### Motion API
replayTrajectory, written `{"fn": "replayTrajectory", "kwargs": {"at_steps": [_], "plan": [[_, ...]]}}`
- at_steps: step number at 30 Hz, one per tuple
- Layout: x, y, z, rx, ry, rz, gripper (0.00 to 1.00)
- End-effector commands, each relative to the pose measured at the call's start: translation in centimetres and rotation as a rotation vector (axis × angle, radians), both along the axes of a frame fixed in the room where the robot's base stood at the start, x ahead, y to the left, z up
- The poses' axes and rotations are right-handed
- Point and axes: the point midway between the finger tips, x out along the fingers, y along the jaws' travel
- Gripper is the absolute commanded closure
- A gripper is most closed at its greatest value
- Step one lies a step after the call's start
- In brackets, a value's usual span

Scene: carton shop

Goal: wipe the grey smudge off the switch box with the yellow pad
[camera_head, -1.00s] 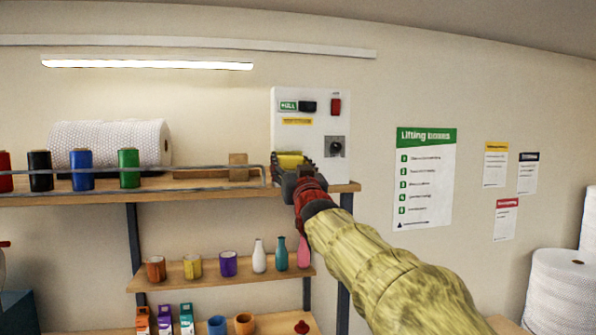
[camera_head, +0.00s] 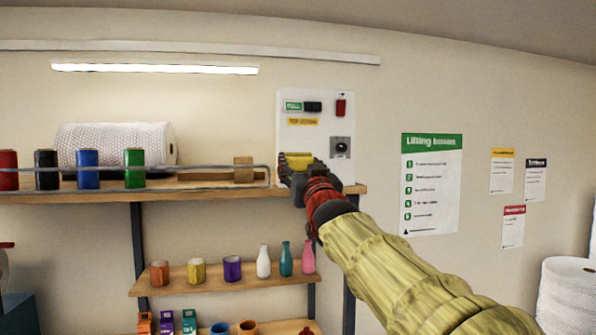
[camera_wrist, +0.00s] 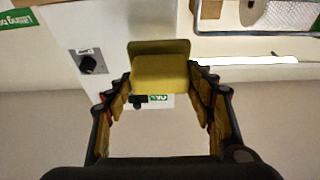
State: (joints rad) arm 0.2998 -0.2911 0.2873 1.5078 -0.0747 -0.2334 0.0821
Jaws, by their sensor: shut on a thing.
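The switch box (camera_head: 316,138) is a white upright panel on the wall above the shelf's right end, with a green label, black and red switches and a dark knob. My gripper (camera_head: 298,166) is shut on the yellow pad (camera_head: 299,158), in front of the box's lower left part. In the wrist view the pad (camera_wrist: 160,75) sits between the fingertips, and the switch box (camera_wrist: 112,55) shows behind it with its knob. I cannot tell whether the pad touches the box. I see no grey smudge; the pad and gripper cover part of the panel.
A wire rail (camera_head: 215,169) runs along the upper shelf (camera_head: 220,190), ending just left of my gripper. A small wooden block (camera_head: 243,170) and several coloured spools stand there. A lower shelf (camera_head: 215,282) holds cups and bottles. The wall right of the box is clear up to a poster (camera_head: 430,185).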

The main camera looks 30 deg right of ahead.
Motion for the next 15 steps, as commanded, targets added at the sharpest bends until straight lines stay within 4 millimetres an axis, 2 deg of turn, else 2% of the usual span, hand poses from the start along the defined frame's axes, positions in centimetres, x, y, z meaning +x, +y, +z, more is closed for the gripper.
{"fn": "replayTrajectory", "kwargs": {"at_steps": [15], "plan": [[-0.83, 0.23, 0.06, -0.001, -0.002, 0.0, 0.66]]}}
